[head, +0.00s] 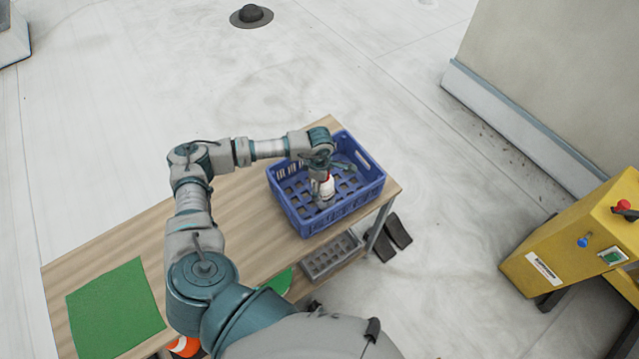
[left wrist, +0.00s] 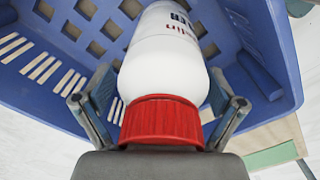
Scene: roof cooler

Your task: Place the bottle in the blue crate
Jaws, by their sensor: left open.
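The bottle is white with a red cap and dark lettering. It is inside the blue crate (head: 292,212) in the head view, a small white shape (head: 327,188) partly hidden by my left gripper (head: 322,178). In the left wrist view the bottle (left wrist: 168,62) fills the middle, its red cap (left wrist: 162,122) towards me and its body reaching over the crate's slotted floor. My left gripper (left wrist: 160,115) is open, one finger on each side of the cap, with gaps showing. Whether the bottle's base touches the crate floor is hidden. My right gripper is not in view.
The crate stands at the right end of a wooden table (head: 120,245). A green mat (head: 115,308) lies at the table's left end. A grey crate (head: 330,256) sits lower, below the table edge. A yellow machine (head: 570,245) stands at the right.

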